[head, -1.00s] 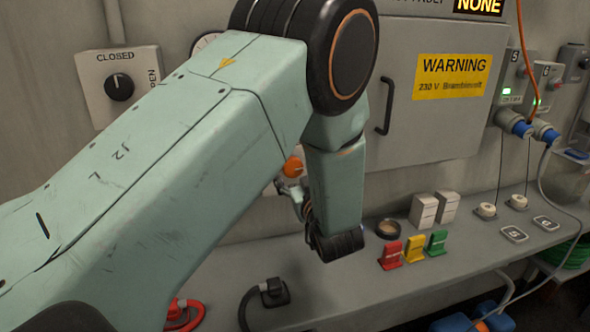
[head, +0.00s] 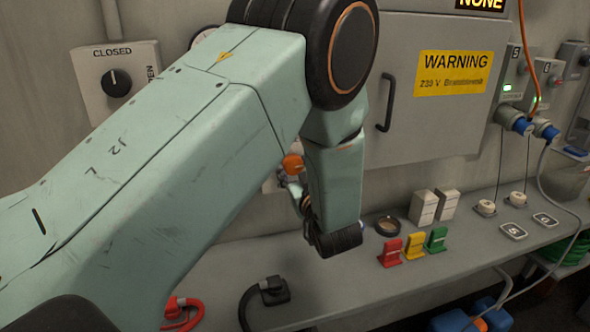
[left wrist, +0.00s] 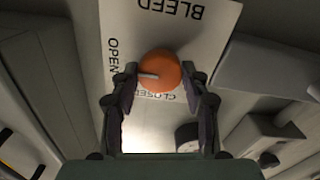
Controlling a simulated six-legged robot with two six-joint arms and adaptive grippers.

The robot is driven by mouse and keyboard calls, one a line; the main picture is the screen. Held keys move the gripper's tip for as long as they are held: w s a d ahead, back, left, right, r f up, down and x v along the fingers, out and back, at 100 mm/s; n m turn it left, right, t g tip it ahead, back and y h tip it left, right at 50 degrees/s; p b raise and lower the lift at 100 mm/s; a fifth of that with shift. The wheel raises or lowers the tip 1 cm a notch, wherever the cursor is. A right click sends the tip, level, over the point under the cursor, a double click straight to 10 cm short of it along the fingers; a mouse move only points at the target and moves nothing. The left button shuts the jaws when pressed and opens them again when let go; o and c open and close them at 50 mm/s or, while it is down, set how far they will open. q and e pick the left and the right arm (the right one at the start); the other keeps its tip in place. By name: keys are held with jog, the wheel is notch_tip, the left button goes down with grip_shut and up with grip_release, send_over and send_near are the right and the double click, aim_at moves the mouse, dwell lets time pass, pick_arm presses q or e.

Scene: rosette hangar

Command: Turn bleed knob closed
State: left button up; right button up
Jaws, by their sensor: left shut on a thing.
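The orange bleed knob (left wrist: 164,64) sits on a white plate (left wrist: 220,22) lettered BLEED, OPEN and CLOSED. This plate appears upside down in the left wrist view. The knob's pale pointer line is toward the left of that picture, on the OPEN side, with CLOSED below the knob. My left gripper (left wrist: 160,76) is shut on the knob, one finger on each side. In the head view the knob (head: 292,163) shows beside my forearm, which hides most of the plate and gripper. My right gripper is not in view.
A black knob (head: 117,83) on a plate lettered CLOSED is on the wall at left. A grey cabinet (head: 440,125) with a warning sign is at right. On the shelf stand red (head: 390,252), yellow (head: 415,246) and green (head: 437,240) pieces and white blocks (head: 424,207).

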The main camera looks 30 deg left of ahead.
pick_arm(q)
jog(key=shift+f, duration=0.1)
jog(key=shift+c, duration=0.8)
jog(key=n+b, duration=0.2)
jog(key=n, duration=0.2)
jog(key=shift+f+b, duration=0.2)
jog(key=shift+b, duration=0.1)
jog(key=n+b, duration=0.4)
jog(key=n, duration=0.1)
jog(key=n+b, duration=0.5)
jog(key=shift+n, duration=0.3)
jog(key=shift+r+n+b, duration=0.1)
jog(key=shift+n+b, duration=1.6)
jog(key=shift+b, duration=0.3)
jog(key=shift+r, duration=0.1)
